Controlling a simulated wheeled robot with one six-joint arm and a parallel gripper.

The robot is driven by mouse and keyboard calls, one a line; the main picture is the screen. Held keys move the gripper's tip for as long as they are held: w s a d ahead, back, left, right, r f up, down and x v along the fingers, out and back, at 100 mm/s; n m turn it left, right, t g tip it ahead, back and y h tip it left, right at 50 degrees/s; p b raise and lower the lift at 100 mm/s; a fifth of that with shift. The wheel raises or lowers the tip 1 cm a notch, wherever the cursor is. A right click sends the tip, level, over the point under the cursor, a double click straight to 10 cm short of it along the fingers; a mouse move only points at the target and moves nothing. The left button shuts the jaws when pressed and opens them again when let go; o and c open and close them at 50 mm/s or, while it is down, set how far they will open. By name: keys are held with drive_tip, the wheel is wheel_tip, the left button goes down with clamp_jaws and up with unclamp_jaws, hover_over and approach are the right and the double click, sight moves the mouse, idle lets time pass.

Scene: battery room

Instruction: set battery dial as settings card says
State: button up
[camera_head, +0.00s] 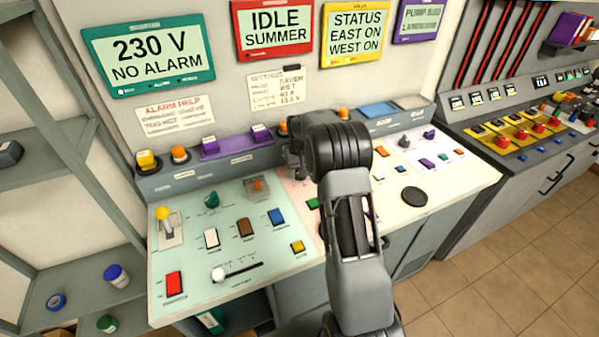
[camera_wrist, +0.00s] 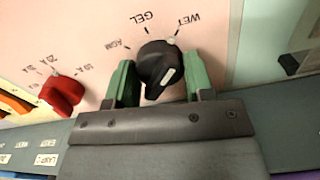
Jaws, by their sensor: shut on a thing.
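In the wrist view a black dial (camera_wrist: 152,62) sits on a pale pink panel with AGM, GEL and WET printed around it. My gripper (camera_wrist: 160,80) has its green fingers on both sides of the dial, shut on it. A pale tip on the dial's rim is at the WET tick; a white stripe lies on the side nearer the gripper. My arm hides the dial there.
A red dial (camera_wrist: 62,95) with amp labels is left of the black one in the wrist view. The console's mint panel (camera_head: 232,240) holds a lever, switches and a slider. Wall screens (camera_head: 150,52) hang above. A second console (camera_head: 520,130) stands at right.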

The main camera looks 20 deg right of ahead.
drive_tip(key=shift+m, duration=0.3)
idle(0.4)
drive_tip(key=o, duration=0.9)
drive_tip(key=shift+o, duration=0.2)
wheel_tip(320, 180, up, 14)
drive_tip(key=shift+b, duration=0.35)
drive_tip(key=s+a+t, duration=0.1)
drive_tip(key=s+a, duration=0.3)
drive_tip(key=s, duration=0.5)
drive_tip(key=s+a+n+t, duration=0.1)
drive_tip(key=s+a, duration=0.3)
drive_tip(key=s, duration=0.5)
drive_tip(key=s+a+n+t, duration=0.1)
drive_tip(key=s+a, duration=0.3)
drive_tip(key=s, duration=0.5)
drive_tip(key=shift+s+f+t, duration=0.3)
drive_tip(key=shift+s+t, duration=0.05)
drive_tip(key=shift+t, duration=0.15)
